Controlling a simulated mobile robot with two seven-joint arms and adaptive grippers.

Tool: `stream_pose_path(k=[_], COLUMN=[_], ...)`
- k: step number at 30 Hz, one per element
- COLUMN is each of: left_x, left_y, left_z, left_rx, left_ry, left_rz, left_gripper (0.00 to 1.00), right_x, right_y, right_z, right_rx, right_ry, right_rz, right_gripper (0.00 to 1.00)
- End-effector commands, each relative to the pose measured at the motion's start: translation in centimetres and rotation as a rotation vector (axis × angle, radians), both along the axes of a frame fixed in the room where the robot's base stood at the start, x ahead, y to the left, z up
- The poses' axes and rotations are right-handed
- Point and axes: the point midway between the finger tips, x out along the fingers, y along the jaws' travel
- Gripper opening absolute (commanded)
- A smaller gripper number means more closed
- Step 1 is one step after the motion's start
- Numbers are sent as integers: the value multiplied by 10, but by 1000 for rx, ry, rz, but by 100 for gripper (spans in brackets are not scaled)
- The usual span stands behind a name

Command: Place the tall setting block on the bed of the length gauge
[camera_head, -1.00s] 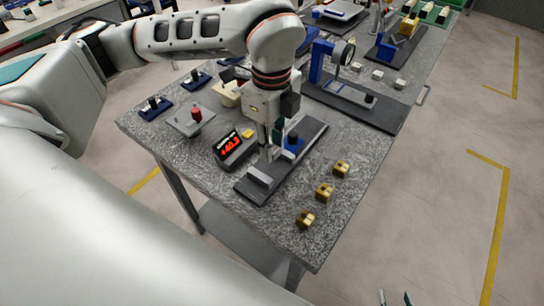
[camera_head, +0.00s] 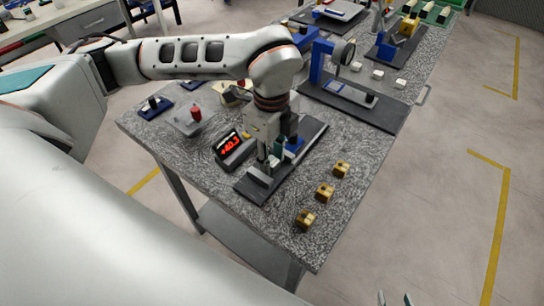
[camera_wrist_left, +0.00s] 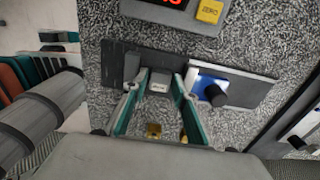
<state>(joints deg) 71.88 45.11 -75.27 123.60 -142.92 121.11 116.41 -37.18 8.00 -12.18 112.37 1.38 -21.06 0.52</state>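The length gauge has a dark bed (camera_head: 309,134) on the granite table, with a light grey end stop (camera_head: 259,176) and a blue slide (camera_head: 294,146). In the left wrist view the bed (camera_wrist_left: 258,91) runs across behind the fingers. My left gripper (camera_head: 268,160) points down over the bed between stop and slide. Its teal-lined fingers (camera_wrist_left: 158,88) close around a grey labelled block (camera_wrist_left: 159,82), seemingly the tall setting block. Whether its foot touches the bed is unclear. My right gripper (camera_head: 395,299) shows only two separated tips at the bottom edge.
A display (camera_head: 230,146) with red digits stands left of the bed. A second gauge with a dark base (camera_head: 385,115) stands behind.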

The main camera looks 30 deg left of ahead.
Motion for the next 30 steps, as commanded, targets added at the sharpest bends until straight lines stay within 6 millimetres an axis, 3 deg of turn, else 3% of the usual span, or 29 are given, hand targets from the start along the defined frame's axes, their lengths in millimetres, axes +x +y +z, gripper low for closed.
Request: stream_pose_path(k=[5,10,21,30], left_x=[0,1,1,0], left_y=[0,0,0,0], left_z=[1,15,88,121], left_rx=[0,-1,0,0], left_ry=[0,-5,-6,-2], left_rz=[0,0,0,0], left_gripper=[27,27,27,27], right_x=[0,1,1,2], right_y=[0,0,0,0], right_z=[1,4,4,4], right_rx=[0,0,1,1], right_ry=[-1,-3,-4,-4], right_rz=[0,0,0,0], right_gripper=[40,40,40,40])
